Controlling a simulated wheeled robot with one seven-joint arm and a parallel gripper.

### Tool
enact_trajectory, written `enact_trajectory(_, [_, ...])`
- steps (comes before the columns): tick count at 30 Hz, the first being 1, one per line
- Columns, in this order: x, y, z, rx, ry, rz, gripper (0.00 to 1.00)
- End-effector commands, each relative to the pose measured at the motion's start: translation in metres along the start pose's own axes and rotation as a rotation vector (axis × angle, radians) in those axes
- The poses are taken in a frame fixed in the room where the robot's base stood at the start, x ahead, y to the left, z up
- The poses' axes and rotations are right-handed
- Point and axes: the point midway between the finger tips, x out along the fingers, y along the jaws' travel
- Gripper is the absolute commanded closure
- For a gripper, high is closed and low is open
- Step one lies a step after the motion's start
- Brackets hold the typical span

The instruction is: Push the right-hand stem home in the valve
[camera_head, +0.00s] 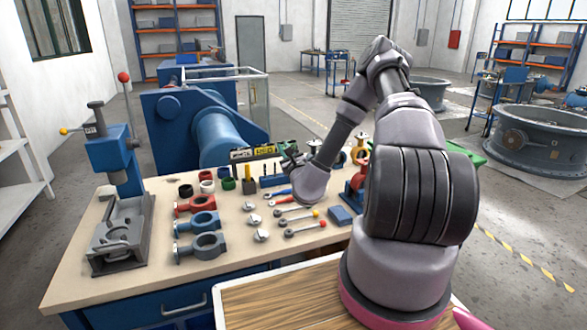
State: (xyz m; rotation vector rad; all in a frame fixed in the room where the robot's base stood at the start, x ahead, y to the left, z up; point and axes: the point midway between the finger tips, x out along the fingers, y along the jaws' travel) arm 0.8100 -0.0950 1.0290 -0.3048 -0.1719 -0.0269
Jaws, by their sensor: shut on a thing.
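My gripper (291,161) is a small dark shape over the back of the workbench. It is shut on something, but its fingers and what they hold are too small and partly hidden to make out. At the right, a yellow valve part (360,149) and a red and blue valve (354,187) stand partly behind my arm. I cannot make out the right-hand stem.
The wooden bench (160,240) carries coloured rings (207,187), levers with ball ends (304,229) and a blue block (341,215). A blue press (120,160) stands at its left. A large blue machine (205,125) is behind. My arm covers the bench's right side.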

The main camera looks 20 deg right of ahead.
Motion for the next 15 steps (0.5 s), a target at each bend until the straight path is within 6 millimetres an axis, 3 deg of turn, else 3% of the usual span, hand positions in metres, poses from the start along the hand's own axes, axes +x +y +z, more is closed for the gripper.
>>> enact_trajectory(15, [0.008, -0.012, 0.041, -0.002, -0.003, 0.001, 1.00])
